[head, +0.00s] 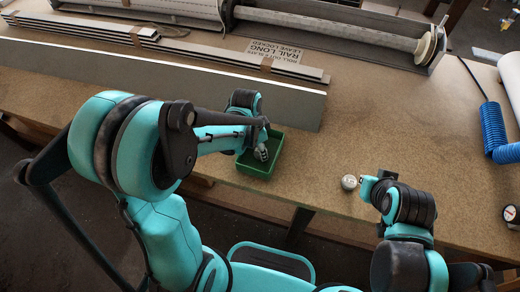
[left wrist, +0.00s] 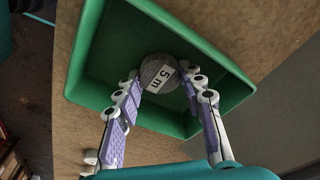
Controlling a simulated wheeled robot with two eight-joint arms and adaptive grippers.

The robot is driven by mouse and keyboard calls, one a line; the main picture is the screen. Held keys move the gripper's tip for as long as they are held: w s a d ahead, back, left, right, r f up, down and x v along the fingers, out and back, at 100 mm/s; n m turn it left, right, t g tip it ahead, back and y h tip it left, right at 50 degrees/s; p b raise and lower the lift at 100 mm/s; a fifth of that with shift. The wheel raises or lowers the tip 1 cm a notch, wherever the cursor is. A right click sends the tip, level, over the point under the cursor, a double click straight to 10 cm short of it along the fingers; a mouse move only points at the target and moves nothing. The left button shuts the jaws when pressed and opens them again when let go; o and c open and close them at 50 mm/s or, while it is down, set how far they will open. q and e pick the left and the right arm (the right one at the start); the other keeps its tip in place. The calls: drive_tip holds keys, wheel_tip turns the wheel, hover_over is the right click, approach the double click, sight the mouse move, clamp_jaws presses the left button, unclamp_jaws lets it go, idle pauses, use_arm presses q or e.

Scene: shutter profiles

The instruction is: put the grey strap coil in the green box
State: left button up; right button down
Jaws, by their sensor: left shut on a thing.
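The grey strap coil (left wrist: 158,68) has a white label reading "5 m". In the left wrist view it sits between the two fingertips of my left gripper (left wrist: 160,78), which is shut on it. The coil is inside the outline of the green box (left wrist: 85,60); whether it touches the floor is unclear. In the head view the green box (head: 247,169) is at the bench's front edge, with my left gripper (head: 262,152) reaching down into it. My right gripper (head: 366,186) is beside a small pale round item; its finger opening is unclear.
The pale round item (head: 349,182) is on the bench to the right of the box. A long grey panel (head: 130,82) is behind the box. Slats (head: 215,55) and a roller (head: 330,28) lie farther back. A blue coiled hose (head: 492,128) is at right. The bench's middle right is clear.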

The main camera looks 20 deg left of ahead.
sight(256, 153)
use_arm(q)
drive_tip(key=shift+s, duration=0.1)
drive_tip(key=o, duration=1.1)
drive_tip(key=shift+f, duration=0.1)
wheel_tip(256, 153, up, 11)
drive_tip(key=a+p, duration=0.1)
drive_tip(key=p, duration=0.3)
drive_tip(key=s+a+r+n+t, duration=0.1)
drive_tip(key=s+r+n+t, duration=0.1)
drive_tip(key=s+n, duration=0.1)
drive_tip(key=s+a+r+n+t+y, duration=0.1)
drive_tip(key=s+r+n+t, duration=0.1)
drive_tip(key=s+n, duration=0.1)
drive_tip(key=s+a+r+n+t, duration=0.1)
drive_tip(key=s+r+n+t, duration=0.1)
drive_tip(key=s+r+n, duration=0.1)
drive_tip(key=shift+s+a+n, duration=0.2)
drive_tip(key=shift+s+n, duration=0.3)
drive_tip(key=shift+s, duration=0.05)
